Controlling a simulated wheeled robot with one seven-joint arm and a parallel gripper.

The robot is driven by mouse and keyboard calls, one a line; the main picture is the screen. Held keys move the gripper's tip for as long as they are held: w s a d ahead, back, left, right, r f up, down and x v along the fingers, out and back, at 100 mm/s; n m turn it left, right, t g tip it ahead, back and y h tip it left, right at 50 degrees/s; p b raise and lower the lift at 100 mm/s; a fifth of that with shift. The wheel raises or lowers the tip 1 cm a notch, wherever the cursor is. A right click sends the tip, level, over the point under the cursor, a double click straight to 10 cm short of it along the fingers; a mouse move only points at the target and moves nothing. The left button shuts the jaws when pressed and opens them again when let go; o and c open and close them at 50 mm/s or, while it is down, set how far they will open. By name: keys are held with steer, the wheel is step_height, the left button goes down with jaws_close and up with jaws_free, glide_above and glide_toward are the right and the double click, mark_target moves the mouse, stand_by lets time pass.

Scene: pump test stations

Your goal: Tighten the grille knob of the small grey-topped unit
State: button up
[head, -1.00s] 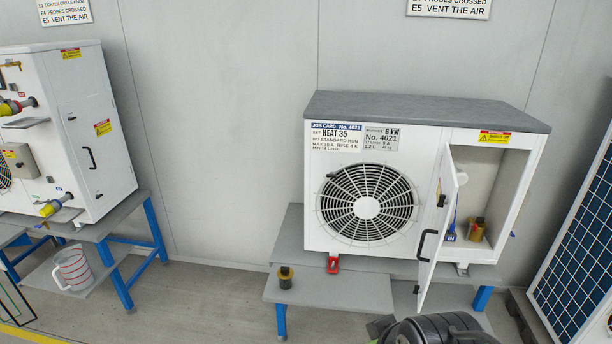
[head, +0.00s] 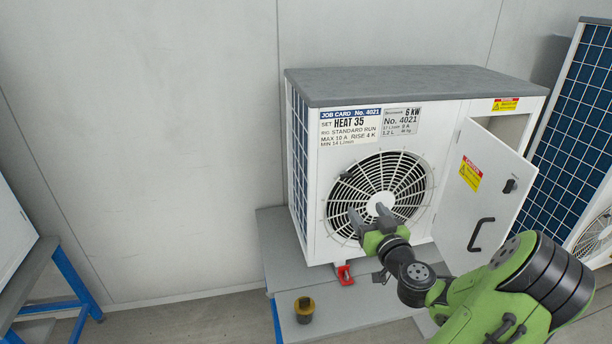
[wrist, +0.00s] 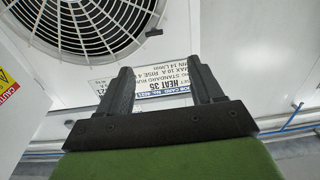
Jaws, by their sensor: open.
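The small grey-topped unit (head: 400,88) is a white box with a round black fan grille (head: 350,215) on its front. A small dark knob (head: 345,176) sits at the upper left of the grille; in the wrist view a dark knob (wrist: 153,32) shows at the grille's edge. How tight it is cannot be seen. My gripper (head: 368,215) is open and empty in front of the grille, below the knob in the head view. In the wrist view its fingers (wrist: 158,66) are spread, with the job card (wrist: 150,85) behind them and the knob just beyond the tips.
The unit's white door (head: 485,185) stands open to the right of the grille, close to my arm. A red clip (head: 344,275) is at the unit's foot. A dark and yellow cap (head: 304,310) stands on the grey lower shelf (head: 345,308). The wall at left is clear.

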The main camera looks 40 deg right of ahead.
mark_target(348, 177)
steer(key=p+x, duration=0.1)
steer(key=x, duration=0.4)
steer(key=p+x, duration=0.2)
steer(key=x, duration=0.3)
steer(key=d+p+x, duration=0.1)
steer(key=p+x, duration=0.1)
steer(key=x, duration=0.3)
steer(key=shift+s+r, duration=0.1)
steer(key=shift+s, duration=0.1)
steer(key=shift+d, duration=0.1)
steer(key=c, duration=1.1)
steer(key=shift+o, duration=0.2)
